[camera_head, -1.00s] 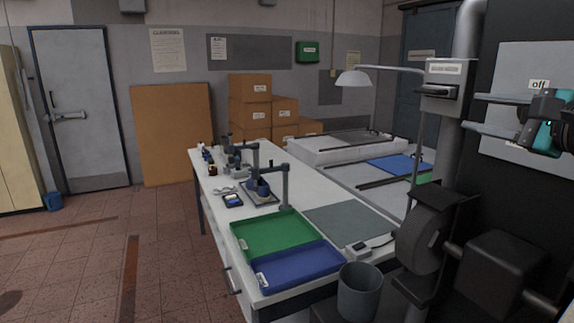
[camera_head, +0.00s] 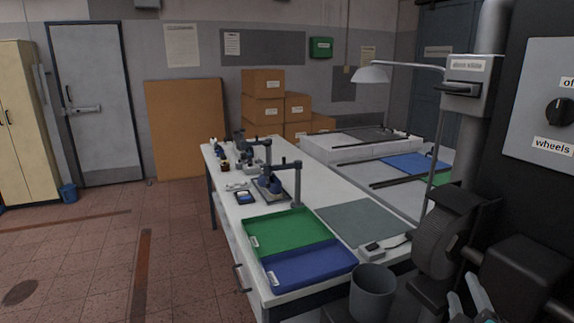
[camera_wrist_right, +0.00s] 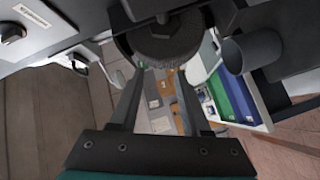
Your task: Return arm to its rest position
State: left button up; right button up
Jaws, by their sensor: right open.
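My right gripper (camera_head: 468,298) is low at the bottom right of the head view, with its light blue-grey fingers pointing up and the rest cut off by the edge. In the right wrist view my right gripper (camera_wrist_right: 158,78) is open, with nothing between its two dark fingers. A dark round wheel (camera_wrist_right: 168,42) shows just beyond the fingertips; I cannot tell the gap. The pale switch panel (camera_head: 535,95) with its black knob (camera_head: 559,111) is well above the gripper. My left gripper is not in view.
The machine's dark wheel (camera_head: 440,235) and a grey bin (camera_head: 372,293) are near my right gripper. The white workbench (camera_head: 330,190) holds a green tray (camera_head: 290,235) and a blue tray (camera_head: 310,268). The tiled floor (camera_head: 90,255) on the left is mostly clear.

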jog(key=s+a+f+m+g+y, duration=0.35)
jog(key=s+a+f+g, duration=0.3)
jog(key=s+f, duration=0.45)
jog(key=s+a+f+m+g+y, duration=0.35)
jog(key=s+a+f+g, duration=0.3)
jog(key=s+f, duration=0.35)
notch_tip(320, 180, down, 27)
jog(key=s+b, duration=0.2)
jog(key=b, duration=0.4)
jog(key=s+d+f+b, duration=0.1)
jog(key=s+f+b, duration=0.1)
jog(key=s+f, duration=0.5)
jog(key=s+d+f+g+h+b, duration=0.1)
jog(key=s+f+b, duration=0.2)
jog(key=s+f, duration=0.5)
notch_tip(320, 180, down, 4)
jog(key=shift+s+d+r+g, duration=0.1)
jog(key=shift+s+d+g, duration=0.05)
jog(key=shift+d+g, duration=0.15)
jog(key=shift+s, duration=0.1)
